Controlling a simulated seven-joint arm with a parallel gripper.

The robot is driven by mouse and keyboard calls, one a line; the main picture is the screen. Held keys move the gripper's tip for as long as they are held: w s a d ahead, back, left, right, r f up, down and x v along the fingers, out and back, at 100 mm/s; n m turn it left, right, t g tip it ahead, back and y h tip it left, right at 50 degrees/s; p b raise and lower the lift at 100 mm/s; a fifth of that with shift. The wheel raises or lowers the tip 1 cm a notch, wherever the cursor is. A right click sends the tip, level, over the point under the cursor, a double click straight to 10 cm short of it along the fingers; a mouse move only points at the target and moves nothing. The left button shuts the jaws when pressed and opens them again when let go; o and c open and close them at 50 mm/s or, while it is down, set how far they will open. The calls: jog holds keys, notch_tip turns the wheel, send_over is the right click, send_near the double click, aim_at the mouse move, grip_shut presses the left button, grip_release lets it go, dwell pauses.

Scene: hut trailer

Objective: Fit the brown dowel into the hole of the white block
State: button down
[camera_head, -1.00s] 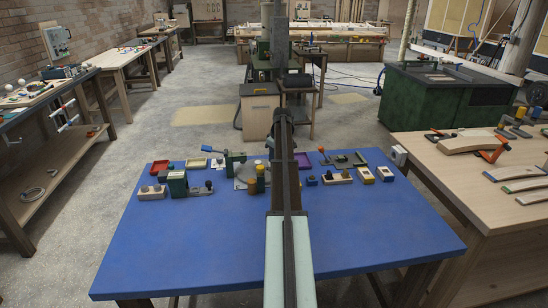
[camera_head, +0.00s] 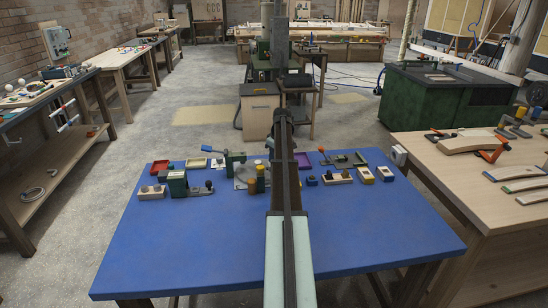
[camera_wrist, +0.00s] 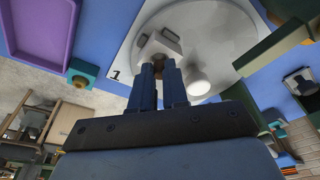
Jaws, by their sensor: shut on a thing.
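My gripper (camera_wrist: 158,70) shows in the wrist view with its two blue-grey fingers close together. A small brownish piece, which I take to be the brown dowel (camera_wrist: 158,61), shows between the fingertips. Just beyond them, a pale grey-white block (camera_wrist: 167,41) with raised edges stands over a large light round plate; I take it to be the white block. Its hole is not clear, and I cannot tell whether the dowel touches it. In the head view, my arm hides the gripper, the dowel and most of this spot.
A white cylinder (camera_wrist: 200,82) stands close right of the fingertips. A purple tray (camera_wrist: 41,30) and a teal block (camera_wrist: 82,73) lie to the left. Several blocks and fixtures line the far part of the blue table (camera_head: 180,250); its front is clear.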

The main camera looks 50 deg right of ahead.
jog(key=shift+f, duration=0.55)
dwell(0.4)
jog(key=c, duration=1.1)
grip_release()
jog(key=shift+o, duration=0.2)
notch_tip(320, 180, up, 14)
jog(key=s, duration=0.2)
jog(key=shift+s+f, duration=0.2)
jog(key=shift+s, duration=0.15)
